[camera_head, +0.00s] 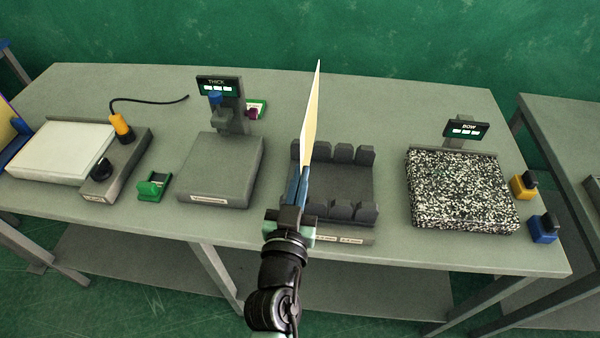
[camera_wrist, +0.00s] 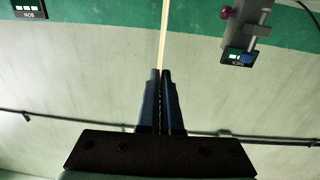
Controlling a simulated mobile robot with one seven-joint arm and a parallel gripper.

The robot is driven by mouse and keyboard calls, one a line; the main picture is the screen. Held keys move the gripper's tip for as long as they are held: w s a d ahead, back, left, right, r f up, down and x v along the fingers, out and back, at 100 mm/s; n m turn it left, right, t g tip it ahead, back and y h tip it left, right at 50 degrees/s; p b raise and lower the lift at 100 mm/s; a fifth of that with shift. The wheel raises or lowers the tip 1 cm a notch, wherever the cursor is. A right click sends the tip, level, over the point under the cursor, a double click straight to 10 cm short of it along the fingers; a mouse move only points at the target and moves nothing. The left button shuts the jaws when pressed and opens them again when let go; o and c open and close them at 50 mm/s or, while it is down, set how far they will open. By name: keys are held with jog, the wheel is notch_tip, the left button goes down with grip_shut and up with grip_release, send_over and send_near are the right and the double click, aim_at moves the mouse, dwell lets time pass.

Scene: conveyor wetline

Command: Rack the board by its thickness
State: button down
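The board (camera_head: 312,115) is a thin, pale cream panel standing on edge, seen nearly edge-on. My gripper (camera_head: 302,186) is shut on its lower near end. In the wrist view the board (camera_wrist: 163,38) runs up as a thin strip from between the dark fingertips (camera_wrist: 160,72). The dark grey rack (camera_head: 345,180) has rows of blocks at its back and front with slots between them. The board is over or at the rack's left side; I cannot tell whether it touches the rack. The thickness gauge (camera_head: 222,165), with a display marked THICK (camera_head: 218,85), stands left of the rack.
A speckled plate (camera_head: 462,190) with a BOW display (camera_head: 467,128) is to the right, beside yellow (camera_head: 523,186) and blue (camera_head: 543,229) blocks. A white-topped unit (camera_head: 65,150), an orange-handled tool (camera_head: 122,126) and a green holder (camera_head: 153,187) are left.

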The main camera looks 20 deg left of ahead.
jog(key=shift+d+r+y+p, duration=0.15)
jog(key=shift+y+p, duration=0.15)
jog(key=shift+p, duration=0.55)
notch_tip(320, 180, down, 7)
jog(key=b, duration=0.7)
jog(key=shift+f+b, duration=0.2)
jog(key=shift+b, duration=0.1)
dwell(2.5)
jog(key=c, duration=1.3)
grip_release()
jog(key=shift+c, duration=0.2)
jog(key=shift+s, duration=0.15)
jog(key=shift+s+d+f, duration=0.1)
jog(key=shift+s, duration=0.1)
jog(key=shift+b+v, duration=0.4)
jog(key=shift+v, duration=1.55)
jog(key=o, duration=0.6)
jog(key=shift+c, duration=0.2)
